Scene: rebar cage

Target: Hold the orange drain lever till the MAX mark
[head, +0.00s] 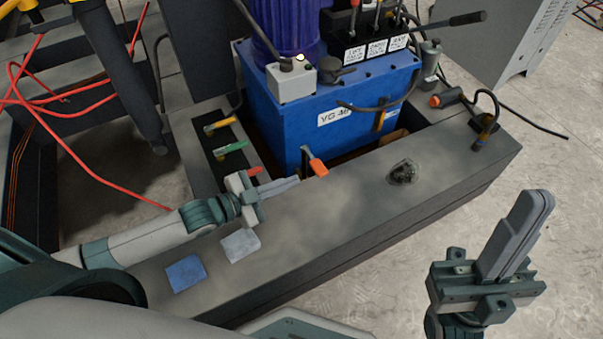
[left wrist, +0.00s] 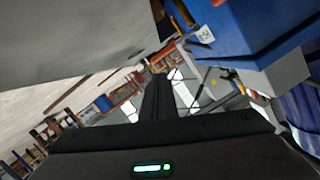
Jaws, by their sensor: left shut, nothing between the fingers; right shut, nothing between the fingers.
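The orange drain lever (head: 318,167) stands at the front lower edge of the blue tank (head: 335,112), which carries a VG 46 label. My left gripper (head: 292,182) is shut and empty, its tips just left of and slightly below the lever. I cannot tell whether they touch it. In the left wrist view the dark shut fingers (left wrist: 157,95) point away from the camera, with the blue tank (left wrist: 240,25) at upper right; the lever is not discernible there. My right gripper (head: 525,225) is shut and empty over the floor at right. I cannot make out a MAX mark.
A grey beam (head: 330,215) runs in front of the tank, bearing a blue cloth (head: 186,274), a grey cloth (head: 240,245) and a dark clear object (head: 403,172). Green (head: 231,147) and yellow (head: 219,125) handles stand left. Red cables (head: 90,170) lie farther left.

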